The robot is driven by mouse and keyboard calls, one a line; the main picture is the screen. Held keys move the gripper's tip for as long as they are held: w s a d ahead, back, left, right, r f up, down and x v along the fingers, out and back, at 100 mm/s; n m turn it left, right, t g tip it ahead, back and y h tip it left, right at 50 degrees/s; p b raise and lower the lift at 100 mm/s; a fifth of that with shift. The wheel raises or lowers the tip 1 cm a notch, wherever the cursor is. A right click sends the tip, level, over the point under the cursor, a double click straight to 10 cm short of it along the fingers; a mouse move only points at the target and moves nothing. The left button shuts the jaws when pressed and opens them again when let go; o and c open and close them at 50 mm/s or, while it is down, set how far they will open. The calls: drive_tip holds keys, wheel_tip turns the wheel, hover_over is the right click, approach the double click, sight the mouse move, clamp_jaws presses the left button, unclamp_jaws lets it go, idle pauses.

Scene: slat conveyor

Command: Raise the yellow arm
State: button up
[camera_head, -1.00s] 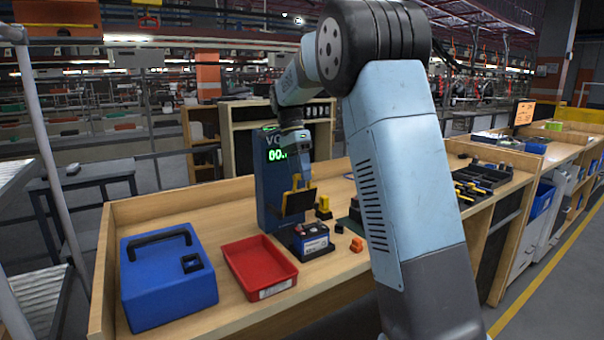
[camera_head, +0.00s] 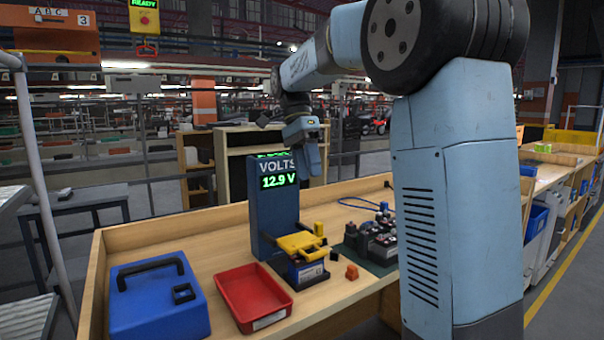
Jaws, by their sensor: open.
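The yellow arm (camera_head: 301,242) belongs to the blue tester (camera_head: 264,215). It lies lowered, roughly level, over the top of a dark battery (camera_head: 308,270) with a pale label. The tester's green display (camera_head: 279,181) reads 12.9 V. My gripper (camera_head: 312,165) hangs above and slightly right of the tester, clear of the yellow arm, partly seen against the shelf behind. It is open and I see nothing in it.
A blue case (camera_head: 150,315) and a red tray (camera_head: 240,293) stand left of the battery. An orange block (camera_head: 352,272) lies to its right. Several batteries stand on a dark mat (camera_head: 378,262). My own arm covers the right of the bench.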

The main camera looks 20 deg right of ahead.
drive_tip(key=s, duration=0.1)
drive_tip(key=s+r, duration=0.1)
drive_tip(key=s, duration=0.1)
drive_tip(key=shift+s+d+r, duration=0.1)
drive_tip(key=shift+s+r, duration=0.1)
drive_tip(key=shift+r, duration=0.05)
